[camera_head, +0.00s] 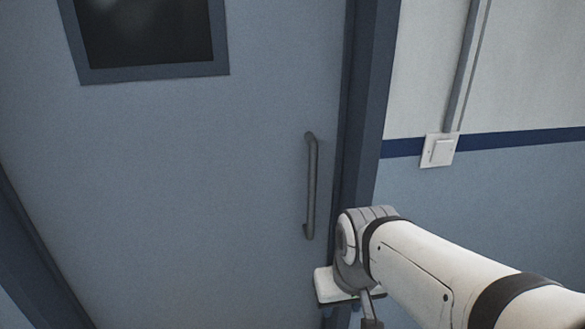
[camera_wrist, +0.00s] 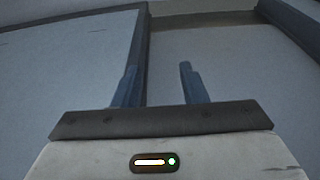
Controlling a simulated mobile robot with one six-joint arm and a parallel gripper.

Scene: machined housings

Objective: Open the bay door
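The bay door (camera_head: 190,190) is blue-grey and appears closed in its dark frame in the head view. It has a dark window at the upper left and a vertical grey bar handle (camera_head: 312,188) near its right edge. My arm reaches in from the lower right, and its wrist is below and right of the handle, apart from it. My gripper (camera_wrist: 157,82) shows in the wrist view with its two fingers spread and nothing between them. The fingertips are hidden in the head view. The handle cannot be made out in the wrist view.
A dark door frame post (camera_head: 368,110) stands right of the handle. Beyond it is a wall with a dark blue stripe (camera_head: 520,140), a white switch box (camera_head: 439,150) and a vertical conduit (camera_head: 466,65). The area in front of the door is clear apart from my arm.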

